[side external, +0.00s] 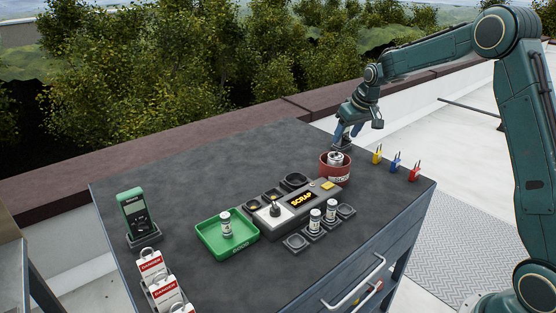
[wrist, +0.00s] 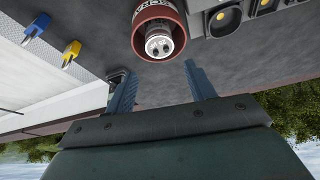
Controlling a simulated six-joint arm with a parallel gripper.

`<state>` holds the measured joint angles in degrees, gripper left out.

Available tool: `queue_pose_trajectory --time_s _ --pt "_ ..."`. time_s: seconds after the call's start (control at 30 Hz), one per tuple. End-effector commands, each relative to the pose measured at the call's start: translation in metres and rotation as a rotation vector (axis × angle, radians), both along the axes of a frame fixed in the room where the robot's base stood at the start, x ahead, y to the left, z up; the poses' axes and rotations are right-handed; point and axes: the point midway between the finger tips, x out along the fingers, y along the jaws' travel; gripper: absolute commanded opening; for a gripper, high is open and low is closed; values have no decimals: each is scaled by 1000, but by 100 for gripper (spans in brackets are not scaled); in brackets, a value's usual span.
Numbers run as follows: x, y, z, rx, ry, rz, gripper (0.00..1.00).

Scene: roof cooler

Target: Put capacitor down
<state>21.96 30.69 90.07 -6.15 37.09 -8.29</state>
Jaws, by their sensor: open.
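A silver capacitor (side external: 335,159) sits upright inside the red scrap bin (side external: 334,174) on the dark worktop. Its top end with terminals (wrist: 159,46) shows in the wrist view within the round red bin (wrist: 139,12). My gripper (side external: 345,143) is just behind and above the bin in the side view. In the wrist view its two blue fingers (wrist: 158,83) are apart, with nothing between them. The fingertips are clear of the capacitor. Another capacitor (side external: 226,225) stands in the green tray (side external: 213,247). Two more capacitors (side external: 314,220) (side external: 331,211) stand in dark holders.
A tester panel with a lit SCRAP display (side external: 301,199) stands left of the bin. A green meter (side external: 135,213) and danger tags (side external: 152,265) are at the left. The back worktop is clear.

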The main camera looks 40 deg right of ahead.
Motion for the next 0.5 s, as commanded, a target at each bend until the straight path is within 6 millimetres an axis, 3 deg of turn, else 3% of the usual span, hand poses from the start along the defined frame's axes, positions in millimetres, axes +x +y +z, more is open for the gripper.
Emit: queue_pose_trajectory --time_s 0.2,0.5 --pt "-8 1 19 0 -1 0 55" --pt "-9 2 23 1 0 0 55"
